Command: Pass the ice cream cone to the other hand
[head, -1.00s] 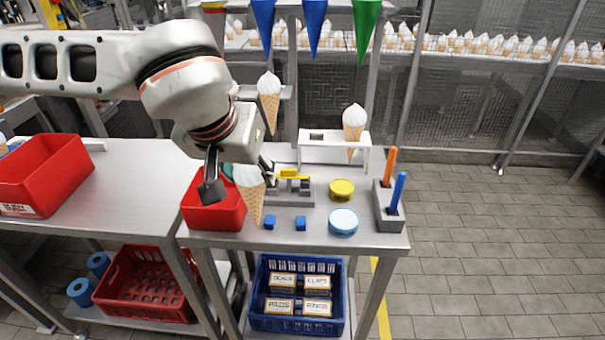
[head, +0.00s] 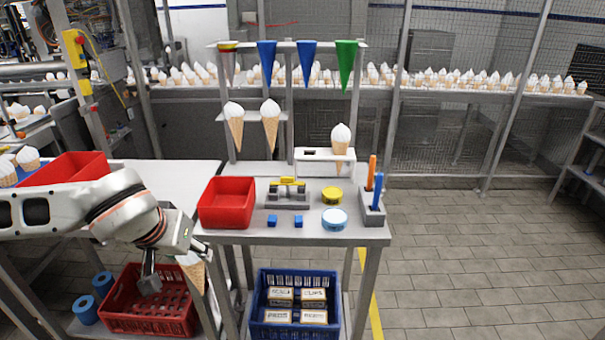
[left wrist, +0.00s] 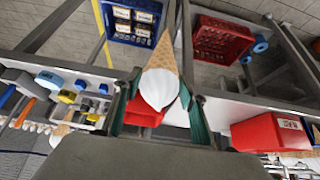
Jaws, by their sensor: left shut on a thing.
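My left gripper (head: 176,272) is at the lower left of the head view, shut on an ice cream cone (head: 195,273) with white top and tan wafer. The gripper hides part of the cone. In the left wrist view the cone (left wrist: 160,82) sits between the two fingers of my left gripper (left wrist: 158,105), its wafer tip pointing to the top of the picture. The held cone shows in front of the gap between the two tables, beside the workbench's left edge. My right gripper is not in view.
The workbench (head: 305,232) carries a red bin (head: 227,205), a white stand (head: 312,156) holding another cone (head: 340,148), yellow and blue round tins, and a tool block (head: 371,209). Two cones hang on a rack behind. A red crate (head: 180,322) and blue crate (head: 271,330) sit below.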

